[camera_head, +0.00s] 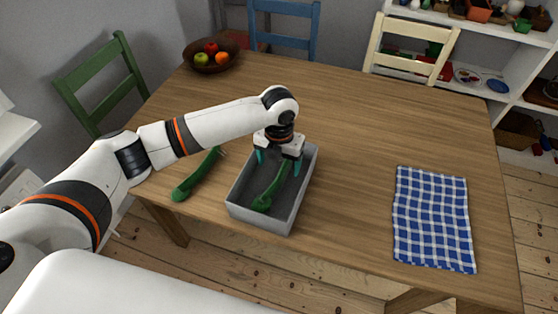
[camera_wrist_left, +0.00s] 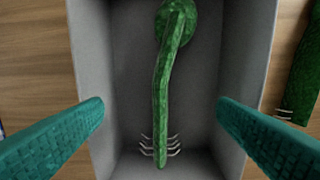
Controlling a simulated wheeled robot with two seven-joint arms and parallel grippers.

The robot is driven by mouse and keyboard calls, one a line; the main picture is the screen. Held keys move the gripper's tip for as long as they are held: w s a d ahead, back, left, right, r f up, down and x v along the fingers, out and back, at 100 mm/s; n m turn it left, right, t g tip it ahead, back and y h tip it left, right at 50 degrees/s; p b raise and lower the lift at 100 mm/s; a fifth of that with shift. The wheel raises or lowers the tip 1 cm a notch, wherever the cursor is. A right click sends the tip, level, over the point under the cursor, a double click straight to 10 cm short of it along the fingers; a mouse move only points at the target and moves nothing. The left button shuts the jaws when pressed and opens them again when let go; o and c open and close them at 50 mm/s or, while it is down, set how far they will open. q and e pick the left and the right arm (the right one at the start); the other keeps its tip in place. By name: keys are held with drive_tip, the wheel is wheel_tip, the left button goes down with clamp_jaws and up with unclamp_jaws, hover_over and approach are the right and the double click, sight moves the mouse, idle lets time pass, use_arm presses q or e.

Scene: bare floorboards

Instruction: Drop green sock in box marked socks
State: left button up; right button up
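A grey open box (camera_head: 257,219) stands on the table near its front edge; no writing on it is legible. Inside lies a long green item (camera_head: 265,197), also in the left wrist view (camera_wrist_left: 171,75), with a wide rounded end, a narrow stem and thin metal prongs near its tip. I cannot tell that it is a sock. A second green item (camera_head: 193,179) with similar prongs lies on the table left of the box; part shows at the right edge of the wrist view (camera_wrist_left: 304,75). My left gripper (camera_head: 279,161) is open and empty, pointing down above the box's far half.
A blue-white checked cloth (camera_head: 432,219) lies at the table's right. A brown fruit bowl (camera_head: 211,58) stands at the far left corner. The wooden table (camera_head: 345,130) is clear between box and cloth. Green, blue and cream chairs surround it; a white shelf stands at the back right.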

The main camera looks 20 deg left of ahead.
use_arm(q)
wheel_tip(320, 180, up, 12)
drive_tip(key=shift+b, duration=0.45)
idle(0.7)
